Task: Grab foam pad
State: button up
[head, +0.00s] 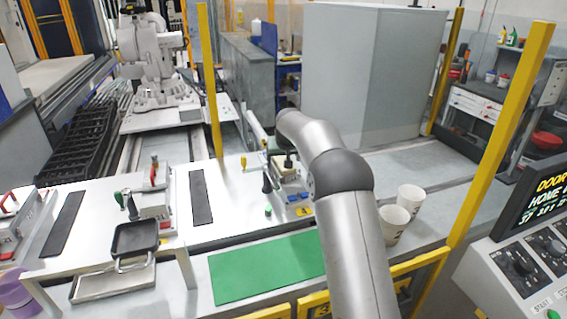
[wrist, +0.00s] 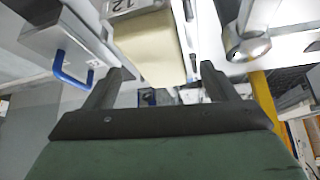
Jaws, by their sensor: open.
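A cream, soft-looking block, which looks like the foam pad (wrist: 152,48), lies ahead of my gripper (wrist: 163,78) in the wrist view. It sits between the lines of the two dark fingers, nearer the left one. The fingers are spread wide and nothing is held. I cannot tell how far the fingertips are from the block. In the head view a small cream block (head: 281,164) shows on the white table beside my arm's end. My arm hides part of that spot and most of the gripper.
In the wrist view a metal block marked 12 (wrist: 130,7) touches or overlaps the cream block's far end. A grey box with a blue handle (wrist: 72,72) stands left. The head view shows a green mat (head: 262,268), two white cups (head: 393,222) and yellow posts (head: 505,130).

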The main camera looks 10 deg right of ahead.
jog(key=shift+x, duration=0.95)
jog(key=shift+r, duration=0.1)
jog(key=shift+c, duration=0.3)
jog(key=c, duration=1)
